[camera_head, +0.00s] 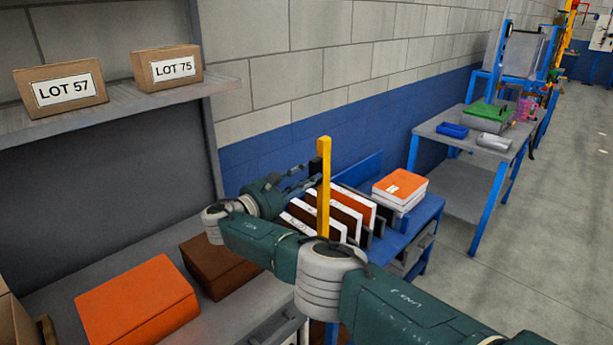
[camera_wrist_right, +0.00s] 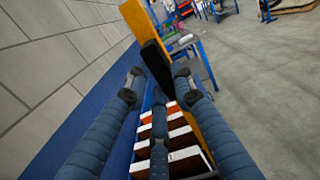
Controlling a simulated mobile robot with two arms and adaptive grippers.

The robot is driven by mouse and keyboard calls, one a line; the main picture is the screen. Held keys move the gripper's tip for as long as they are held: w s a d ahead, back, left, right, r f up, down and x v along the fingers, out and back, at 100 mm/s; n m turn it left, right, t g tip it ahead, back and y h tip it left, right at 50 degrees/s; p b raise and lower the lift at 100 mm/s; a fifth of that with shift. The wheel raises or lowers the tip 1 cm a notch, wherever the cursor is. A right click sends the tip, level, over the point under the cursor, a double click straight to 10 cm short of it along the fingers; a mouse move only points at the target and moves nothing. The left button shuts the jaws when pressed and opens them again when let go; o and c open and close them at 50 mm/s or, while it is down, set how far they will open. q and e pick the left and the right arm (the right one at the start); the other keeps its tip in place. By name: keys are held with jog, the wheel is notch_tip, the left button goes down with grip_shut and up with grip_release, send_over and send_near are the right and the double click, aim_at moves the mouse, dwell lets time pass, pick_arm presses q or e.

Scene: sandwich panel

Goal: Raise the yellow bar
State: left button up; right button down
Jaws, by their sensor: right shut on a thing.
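The yellow bar (camera_head: 324,185) stands upright beside the rack of panels, and its lower end is hidden behind my right arm. In the right wrist view the yellow bar (camera_wrist_right: 205,115) runs slantwise, with a black piece (camera_wrist_right: 156,62) along its side. My right gripper (camera_head: 314,172) comes to the bar from the left. In the right wrist view its fingertips (camera_wrist_right: 158,78) lie on either side of the black piece, and it is shut on the bar there. The exact contact is small and partly hidden. My left gripper is not in view.
Several white, brown and orange panels (camera_head: 342,212) stand in a blue rack behind my arm. Stacked panels (camera_head: 400,187) lie on the blue cart at right. Orange (camera_head: 137,303) and brown (camera_head: 219,265) boxes sit on the grey bench. Labelled boxes stand on the shelf (camera_head: 115,112). Floor at right is clear.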

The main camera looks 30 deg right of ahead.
jog(key=c, duration=1.7)
grip_release()
jog(key=shift+w+d+f, duration=0.1)
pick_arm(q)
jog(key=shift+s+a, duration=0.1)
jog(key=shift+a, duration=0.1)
pick_arm(e)
jog(key=v, duration=1.2)
